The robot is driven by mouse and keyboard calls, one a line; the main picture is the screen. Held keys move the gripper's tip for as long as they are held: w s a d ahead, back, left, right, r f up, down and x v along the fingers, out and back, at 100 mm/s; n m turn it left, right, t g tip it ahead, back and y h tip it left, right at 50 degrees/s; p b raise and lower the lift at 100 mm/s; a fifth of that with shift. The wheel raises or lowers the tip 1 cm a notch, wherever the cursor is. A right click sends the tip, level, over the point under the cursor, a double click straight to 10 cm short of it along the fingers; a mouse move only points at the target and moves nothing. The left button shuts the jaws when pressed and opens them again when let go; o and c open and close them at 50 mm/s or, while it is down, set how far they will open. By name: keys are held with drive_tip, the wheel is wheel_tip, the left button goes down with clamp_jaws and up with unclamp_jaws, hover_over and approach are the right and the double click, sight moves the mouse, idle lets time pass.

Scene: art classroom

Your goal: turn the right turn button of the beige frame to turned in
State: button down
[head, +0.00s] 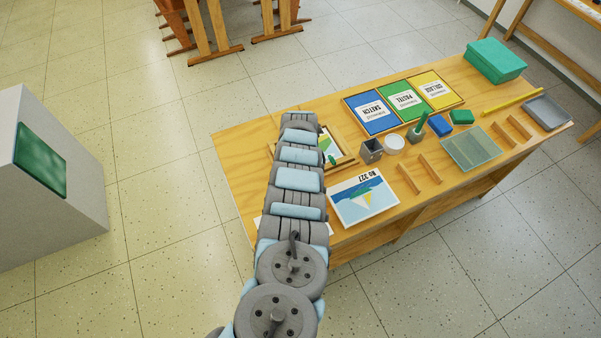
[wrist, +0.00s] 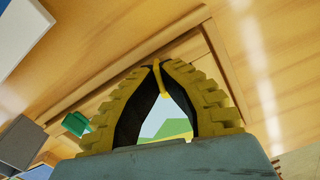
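The beige frame (head: 350,161) lies on the table, partly hidden by my arm in the head view. It holds a picture with green and pale areas. In the wrist view its rim (wrist: 220,62) runs behind and to the right of my gripper (wrist: 157,64). The gripper's yellow-padded fingers are drawn together at their tips. A small brass-coloured turn button (wrist: 162,84) shows right at the fingertips, reaching toward the picture (wrist: 170,124). I cannot tell whether the tips touch it or pinch it. My gripper is hidden in the head view.
A painting board (head: 362,197) marked NO 327 lies close to the frame. A teal box (head: 495,59) is at the far end.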

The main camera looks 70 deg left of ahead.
drive_tip(key=shift+w+d+f+n+b, duration=0.1)
drive_tip(key=shift+f+n+b, duration=0.1)
drive_tip(key=shift+n+b, duration=0.6)
drive_tip(key=shift+r+n+b, duration=0.1)
drive_tip(key=shift+n+b, duration=0.2)
drive_tip(key=shift+n, duration=0.6)
drive_tip(key=c, duration=1.2)
unclamp_jaws()
drive_tip(key=shift+c, duration=0.2)
drive_tip(key=shift+r, duration=0.15)
wheel_tip(320, 180, up, 12)
